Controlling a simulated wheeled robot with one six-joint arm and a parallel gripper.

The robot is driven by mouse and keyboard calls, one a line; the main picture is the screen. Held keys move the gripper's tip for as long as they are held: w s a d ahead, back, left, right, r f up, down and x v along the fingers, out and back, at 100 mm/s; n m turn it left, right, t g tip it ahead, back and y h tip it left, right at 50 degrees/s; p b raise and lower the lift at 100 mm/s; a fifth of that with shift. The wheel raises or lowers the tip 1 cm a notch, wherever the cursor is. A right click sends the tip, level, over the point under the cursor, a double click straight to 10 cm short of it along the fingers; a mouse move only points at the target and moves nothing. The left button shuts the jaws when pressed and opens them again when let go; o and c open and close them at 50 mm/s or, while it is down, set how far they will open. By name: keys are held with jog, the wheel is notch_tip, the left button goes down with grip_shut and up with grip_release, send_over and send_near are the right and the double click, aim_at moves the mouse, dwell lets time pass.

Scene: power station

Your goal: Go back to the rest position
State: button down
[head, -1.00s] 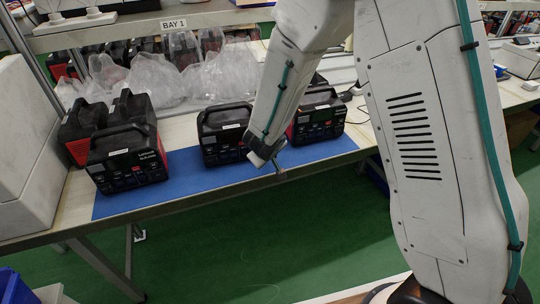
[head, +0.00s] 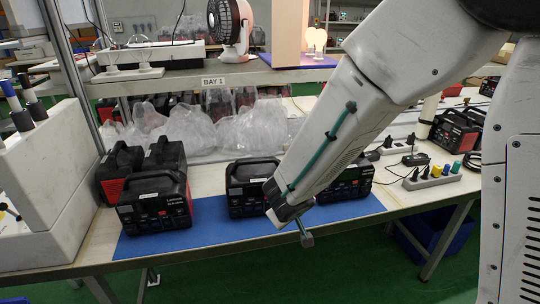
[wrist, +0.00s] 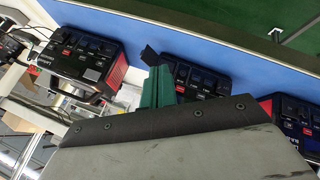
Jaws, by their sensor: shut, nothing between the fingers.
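My gripper (head: 306,236) hangs at the end of my arm, over the front part of the blue mat (head: 210,224) on the bench. It is shut and holds nothing. In the wrist view its dark green fingers (wrist: 155,88) show together, in front of a power station. A black power station (head: 250,186) stands on the mat left of my gripper. Another (head: 349,182) stands to the right, partly hidden behind my arm. A third (head: 153,205) stands at the mat's left end.
More power stations (head: 119,168) stand behind the left one. A shelf above carries a pink fan (head: 231,24) and a glowing lamp (head: 316,40). A white box (head: 45,180) stands at the left. A power strip (head: 432,177) lies on the right. The green floor in front is clear.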

jog(key=s+d+r+g+h, duration=0.2)
jog(key=s+d+r, duration=0.2)
jog(key=s+d, duration=0.15)
jog(key=s+d+r+g+h, duration=0.2)
jog(key=s+d+r, duration=0.25)
jog(key=d, duration=0.25)
jog(key=s+d+r+m+y, duration=0.1)
jog(key=s+r+m+y, duration=0.2)
jog(key=s+r, duration=0.2)
jog(key=s+d+r+m+g+y, duration=0.1)
jog(key=s+r, duration=0.4)
jog(key=s, duration=0.7)
jog(key=shift+s+d+r+m+g+y, duration=0.2)
jog(key=shift+d+r+m+g+y, duration=0.25)
jog(key=shift+m+y, duration=0.55)
jog(key=shift+f, duration=0.1)
